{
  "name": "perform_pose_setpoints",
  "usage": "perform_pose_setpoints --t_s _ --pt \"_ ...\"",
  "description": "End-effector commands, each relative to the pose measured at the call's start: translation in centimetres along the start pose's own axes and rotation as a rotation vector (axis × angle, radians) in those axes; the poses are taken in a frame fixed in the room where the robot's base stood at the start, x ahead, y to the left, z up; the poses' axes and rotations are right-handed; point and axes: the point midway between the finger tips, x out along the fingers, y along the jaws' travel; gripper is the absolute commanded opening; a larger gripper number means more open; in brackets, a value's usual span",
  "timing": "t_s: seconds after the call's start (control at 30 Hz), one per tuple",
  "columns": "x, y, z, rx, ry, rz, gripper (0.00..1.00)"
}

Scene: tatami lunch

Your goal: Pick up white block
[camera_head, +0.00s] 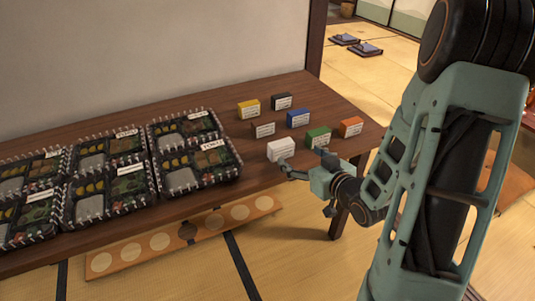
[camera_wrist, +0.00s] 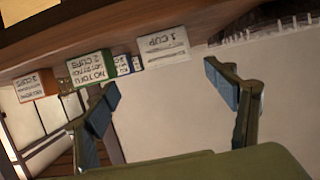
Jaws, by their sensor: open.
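The white block (camera_head: 281,150) stands on the dark wooden table near its front edge, upright. It also shows in the wrist view, upside down, as a white box (camera_wrist: 166,47) lettered "1 CUP". My gripper (camera_head: 304,164) is just right of the block and near the table's front edge in the head view. In the wrist view its fingers (camera_wrist: 160,80) are spread apart with nothing between them, and the block lies beyond their tips. A small gap seems to remain, but exact contact is hard to tell.
Green (camera_head: 318,138), blue (camera_head: 298,118), orange (camera_head: 350,127), brown (camera_head: 263,129), yellow (camera_head: 248,109) and black (camera_head: 281,101) blocks stand behind and beside the white one. Several packed lunch boxes (camera_head: 195,158) fill the table's left. A board with discs (camera_head: 214,219) sits below.

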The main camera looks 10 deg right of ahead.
Motion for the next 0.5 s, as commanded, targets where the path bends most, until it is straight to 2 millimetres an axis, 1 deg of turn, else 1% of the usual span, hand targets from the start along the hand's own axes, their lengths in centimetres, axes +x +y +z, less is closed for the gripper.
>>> perform_pose_setpoints --t_s 0.1,0.33,0.4,0.5 --pt "0.4 -0.3 0.1 0.002 0.022 -0.008 0.78" --pt "4.0 -0.4 0.0 0.001 0.024 -0.011 0.78" --pt "4.8 -0.4 -0.1 0.001 0.025 -0.010 0.78" --pt "5.4 -0.4 -0.1 0.002 0.024 -0.009 0.78"
